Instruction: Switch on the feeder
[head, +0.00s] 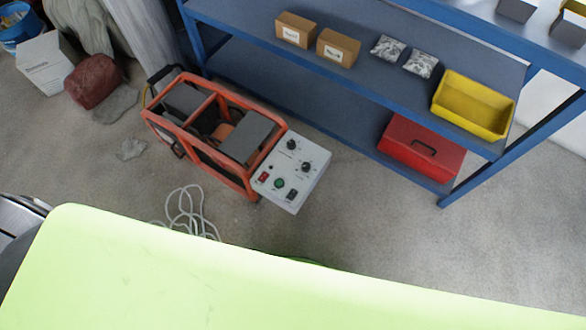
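An orange-framed machine (208,130) stands on the concrete floor; I take it to be the feeder, though no label is readable. Its pale control panel (307,164) faces up at its right end. The panel has two black knobs, a small black dot, a red rocker switch (263,177), a round green button (279,183) and a dark switch (291,195). I cannot tell the position of either switch. Neither of my grippers is in view.
A lime-green surface (250,285) fills the foreground below the machine. A white cable (188,213) lies coiled on the floor. A blue shelf rack (350,95) stands behind, holding boxes, bags, a yellow bin (474,105) and a red case (420,148). Floor right of the panel is clear.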

